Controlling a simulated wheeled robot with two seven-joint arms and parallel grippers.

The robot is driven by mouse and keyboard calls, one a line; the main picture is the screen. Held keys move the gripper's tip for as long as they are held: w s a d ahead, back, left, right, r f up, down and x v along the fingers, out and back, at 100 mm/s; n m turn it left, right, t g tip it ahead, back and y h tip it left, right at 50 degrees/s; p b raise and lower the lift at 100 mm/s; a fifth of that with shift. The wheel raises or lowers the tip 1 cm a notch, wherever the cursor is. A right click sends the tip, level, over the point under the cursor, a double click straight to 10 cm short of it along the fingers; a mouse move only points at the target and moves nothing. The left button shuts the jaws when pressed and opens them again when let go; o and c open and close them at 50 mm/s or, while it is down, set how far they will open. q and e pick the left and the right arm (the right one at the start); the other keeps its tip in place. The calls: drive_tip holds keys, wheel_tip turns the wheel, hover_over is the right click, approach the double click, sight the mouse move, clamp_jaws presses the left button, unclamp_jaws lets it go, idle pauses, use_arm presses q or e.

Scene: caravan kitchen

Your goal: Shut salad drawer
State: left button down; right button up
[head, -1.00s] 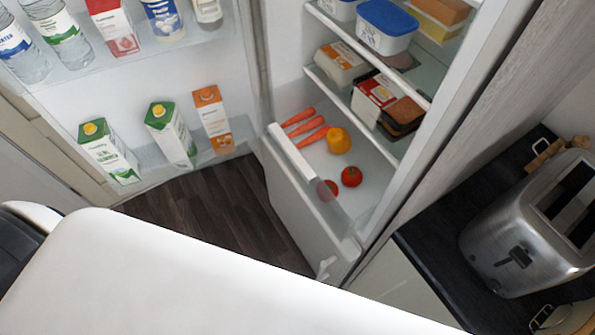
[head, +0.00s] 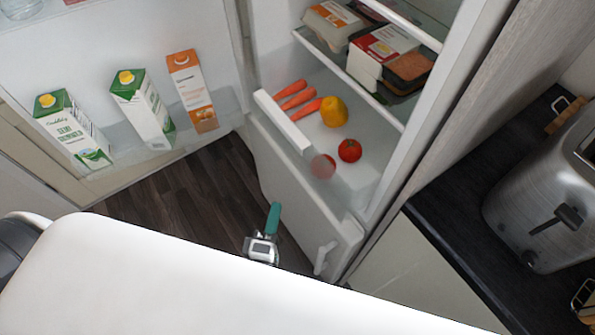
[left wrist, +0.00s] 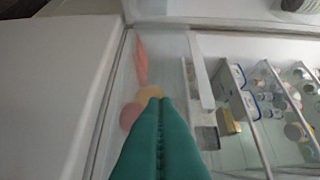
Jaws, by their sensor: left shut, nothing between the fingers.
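The salad drawer (head: 284,121) is a clear bin with a white front strip, low in the open fridge. It stands out at the front of the fridge opening, its contents visible from above. My left gripper (head: 275,212) has teal fingers, shut and empty, below and in front of the drawer. My right gripper is out of view.
The fridge door (head: 215,60) is swung open at left, with cartons (head: 143,108) on its shelf. Packaged food (head: 385,55) sits on the shelf above the drawer. A toaster (head: 545,205) stands on the dark counter at right. Bare floor (head: 190,180) lies below the door.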

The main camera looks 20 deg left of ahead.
use_arm(q)
drive_tip(key=p, duration=0.2)
approach(301, 157)
drive_tip(key=w+a, duration=0.3)
drive_tip(key=shift+w+d+r, duration=0.1)
drive_tip(key=shift+w+d, duration=1.05)
drive_tip(key=shift+w, duration=0.2)
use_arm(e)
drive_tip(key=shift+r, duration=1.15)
